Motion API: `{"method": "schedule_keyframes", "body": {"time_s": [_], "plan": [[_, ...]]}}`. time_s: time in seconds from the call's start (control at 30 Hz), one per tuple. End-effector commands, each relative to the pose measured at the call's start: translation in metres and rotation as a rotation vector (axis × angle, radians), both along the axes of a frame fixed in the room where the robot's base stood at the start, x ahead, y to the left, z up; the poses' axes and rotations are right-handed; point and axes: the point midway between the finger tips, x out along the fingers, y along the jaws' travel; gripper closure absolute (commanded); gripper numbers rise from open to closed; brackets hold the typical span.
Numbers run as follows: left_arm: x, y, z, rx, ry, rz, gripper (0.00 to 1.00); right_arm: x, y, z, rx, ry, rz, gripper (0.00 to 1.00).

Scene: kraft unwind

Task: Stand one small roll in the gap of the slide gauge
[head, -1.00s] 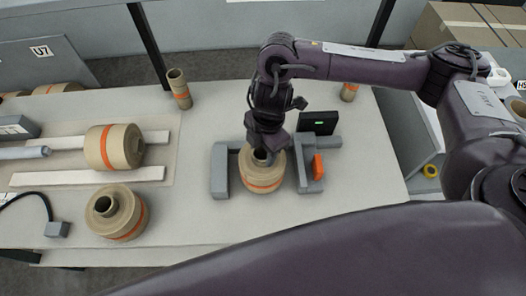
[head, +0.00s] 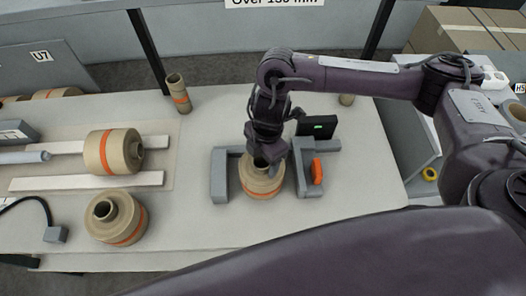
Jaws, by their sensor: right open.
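A small kraft roll (head: 262,185) with an orange band stands upright between the two grey jaws of the slide gauge (head: 219,177). My right gripper (head: 262,160) is open at the top of this roll, over its core; the fingertips are partly hidden. The gauge has an orange lever (head: 317,171) on its right jaw and a black display (head: 317,126) with a green light behind it. A second roll (head: 116,216) stands on the table at the left. Another roll (head: 109,152) lies on its side across white rails. My left gripper is not in view.
A thin kraft tube (head: 178,93) stands at the back left, and another (head: 346,100) is partly hidden behind my arm. White rails (head: 87,180) lie on the left. The table (head: 190,225) is clear in front of the gauge.

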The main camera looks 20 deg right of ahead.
Motion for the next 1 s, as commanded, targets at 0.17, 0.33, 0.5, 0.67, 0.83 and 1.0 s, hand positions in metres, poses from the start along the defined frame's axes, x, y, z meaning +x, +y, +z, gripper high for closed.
{"method": "schedule_keyframes", "body": {"time_s": [0.17, 0.33, 0.5, 0.67, 0.83, 1.0], "plan": [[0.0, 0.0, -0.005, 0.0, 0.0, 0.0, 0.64, 0.002, -0.001, 0.018, 0.003, -0.005, 0.002, 0.31], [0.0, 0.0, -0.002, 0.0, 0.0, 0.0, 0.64, 0.004, -0.006, 0.052, -0.001, -0.009, 0.002, 0.31], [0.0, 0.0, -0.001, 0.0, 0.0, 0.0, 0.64, 0.005, -0.01, 0.082, -0.002, -0.008, 0.001, 0.31], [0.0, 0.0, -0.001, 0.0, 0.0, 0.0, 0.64, 0.005, -0.012, 0.104, -0.001, -0.005, 0.001, 0.31], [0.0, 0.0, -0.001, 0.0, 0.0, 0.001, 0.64, 0.005, -0.013, 0.117, 0.0, -0.002, 0.001, 0.31], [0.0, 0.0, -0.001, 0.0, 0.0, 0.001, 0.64, 0.004, -0.014, 0.121, 0.0, 0.0, 0.001, 0.31]]}}
